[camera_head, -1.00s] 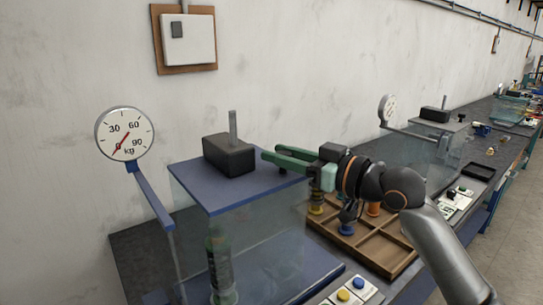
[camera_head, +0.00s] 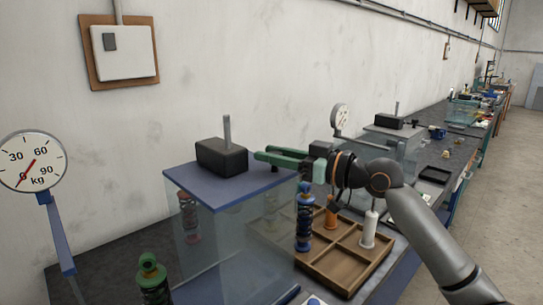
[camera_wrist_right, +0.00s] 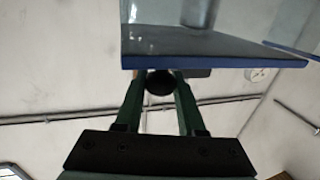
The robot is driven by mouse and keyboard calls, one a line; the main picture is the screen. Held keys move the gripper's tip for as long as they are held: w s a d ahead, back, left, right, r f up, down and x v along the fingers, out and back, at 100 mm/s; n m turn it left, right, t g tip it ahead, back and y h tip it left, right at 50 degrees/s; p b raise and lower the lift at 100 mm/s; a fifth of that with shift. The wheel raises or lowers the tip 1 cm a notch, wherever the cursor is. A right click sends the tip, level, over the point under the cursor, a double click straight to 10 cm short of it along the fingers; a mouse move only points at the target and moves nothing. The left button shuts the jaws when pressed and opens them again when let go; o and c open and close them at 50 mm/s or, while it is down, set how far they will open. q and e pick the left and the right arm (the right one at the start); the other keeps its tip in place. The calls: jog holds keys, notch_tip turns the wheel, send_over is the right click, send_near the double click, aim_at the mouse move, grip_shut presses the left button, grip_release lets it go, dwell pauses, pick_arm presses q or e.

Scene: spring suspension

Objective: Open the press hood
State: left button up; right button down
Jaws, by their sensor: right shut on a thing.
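The press hood is a clear box with a blue top plate (camera_head: 236,186); a black block (camera_head: 222,157) with an upright metal rod sits on it. My right gripper (camera_head: 268,157), with green fingers, is at the right rear part of the top plate. In the right wrist view the fingers (camera_wrist_right: 160,80) close around a dark round handle (camera_wrist_right: 159,84) by the hood's blue edge (camera_wrist_right: 215,63). A green-topped spring unit (camera_head: 152,275) stands left of the hood's near side, apparently uncovered. My left gripper is not in view.
A round kg gauge (camera_head: 32,160) on a blue arm stands at the left. A red spring unit (camera_head: 188,218) shows through the hood. Another press (camera_head: 395,140) stands farther along the bench.

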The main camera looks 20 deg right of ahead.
jog(key=c, duration=0.5)
grip_release()
jog(key=shift+s+d+f, duration=0.1)
jog(key=shift+s+d, duration=0.1)
jog(key=shift+s, duration=0.05)
jog(key=b+v, duration=0.5)
jog(key=v, duration=0.7)
jog(key=shift+a, duration=0.1)
